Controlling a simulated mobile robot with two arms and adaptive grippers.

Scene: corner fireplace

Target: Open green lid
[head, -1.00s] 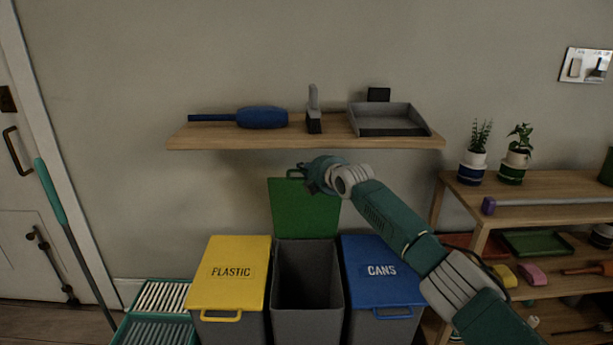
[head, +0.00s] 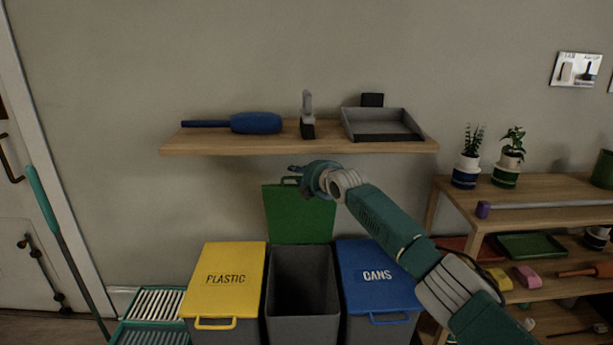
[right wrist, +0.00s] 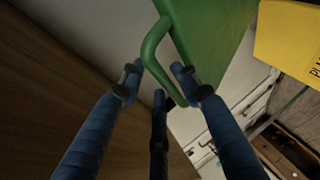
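The green lid (head: 298,222) stands raised, roughly upright, at the back of the open grey bin (head: 303,290) between the yellow and blue bins. Its handle (head: 290,180) is at the top edge. My right gripper (head: 303,178) is at the lid's top, beside the handle. In the right wrist view, the green handle (right wrist: 150,48) reaches between the spread blue fingers of my right gripper (right wrist: 157,80). The fingers are apart, and firm contact with the handle cannot be told. My left gripper is not in view.
The yellow PLASTIC lid (head: 225,278) and the blue CANS lid (head: 378,275) are shut on either side. A wall shelf (head: 300,144) hangs just above my right gripper, holding a dustpan (head: 382,123) and brushes. A wooden rack (head: 530,198) with plants stands at the right.

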